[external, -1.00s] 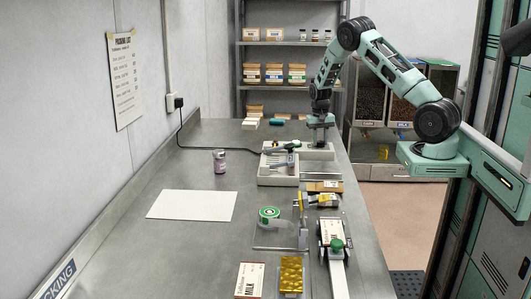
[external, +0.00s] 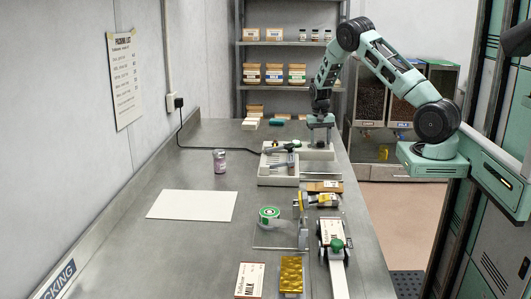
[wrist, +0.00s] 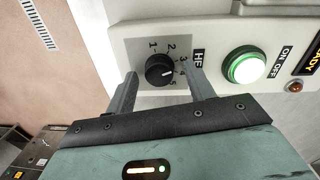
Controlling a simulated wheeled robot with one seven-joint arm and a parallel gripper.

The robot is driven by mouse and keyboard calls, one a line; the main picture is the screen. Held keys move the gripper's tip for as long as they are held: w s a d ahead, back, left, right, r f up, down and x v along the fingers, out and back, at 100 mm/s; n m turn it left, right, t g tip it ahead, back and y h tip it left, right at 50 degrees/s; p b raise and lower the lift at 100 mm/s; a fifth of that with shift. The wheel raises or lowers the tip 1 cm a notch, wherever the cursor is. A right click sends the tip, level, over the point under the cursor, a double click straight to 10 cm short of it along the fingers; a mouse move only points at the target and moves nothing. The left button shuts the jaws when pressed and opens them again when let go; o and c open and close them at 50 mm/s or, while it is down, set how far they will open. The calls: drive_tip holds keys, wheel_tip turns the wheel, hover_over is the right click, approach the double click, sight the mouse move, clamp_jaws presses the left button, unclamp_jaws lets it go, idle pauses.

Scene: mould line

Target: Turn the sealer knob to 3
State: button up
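The sealer (external: 318,154) is a pale box on the far right part of the bench. Its black round knob (wrist: 160,70) shows in the wrist view on a grey dial with printed numbers around it. The knob's white mark points right and slightly down, to about where 4 sits, below the 3. My gripper (wrist: 159,70) is open, with one finger on each side of the knob; I cannot tell whether they touch it. The right finger covers part of the dial near the 3. In the external view my gripper (external: 320,122) is over the sealer, and the knob is not discernible.
A low pale unit with a lever (external: 279,168) stands beside the sealer.

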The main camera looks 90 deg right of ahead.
drive_tip(key=shift+r, duration=0.15)
wheel_tip(320, 180, up, 17)
drive_tip(key=b, duration=0.3)
drive_tip(key=shift+w, duration=0.45)
drive_tip(key=shift+a, duration=0.15)
drive_tip(key=w+a+n, duration=0.3)
drive_tip(key=w+a, duration=0.2)
drive_tip(key=a, duration=0.5)
drive_tip(key=w+a+n, duration=0.3)
drive_tip(key=w+a, duration=0.2)
drive_tip(key=a, duration=0.6)
drive_tip(key=s+a+n+y, duration=0.1)
drive_tip(key=a+n, duration=0.4)
drive_tip(key=a, duration=1.3)
drive_tip(key=s+a+f+n, duration=0.2)
drive_tip(key=s+a+n, duration=0.55)
drive_tip(key=a, duration=0.75)
drive_tip(key=s+a+f+n, duration=0.1)
drive_tip(key=s+a+n, duration=0.1)
drive_tip(key=s, duration=0.6)
drive_tip(key=s+a+f+n, duration=0.1)
drive_tip(key=s+a+n, duration=0.2)
drive_tip(key=s+a, duration=0.2)
drive_tip(key=s, duration=0.3)
drive_tip(key=shift+s+a+t, duration=0.15)
drive_tip(key=shift+a+t, duration=0.05)
drive_tip(key=shift+t, duration=0.1)
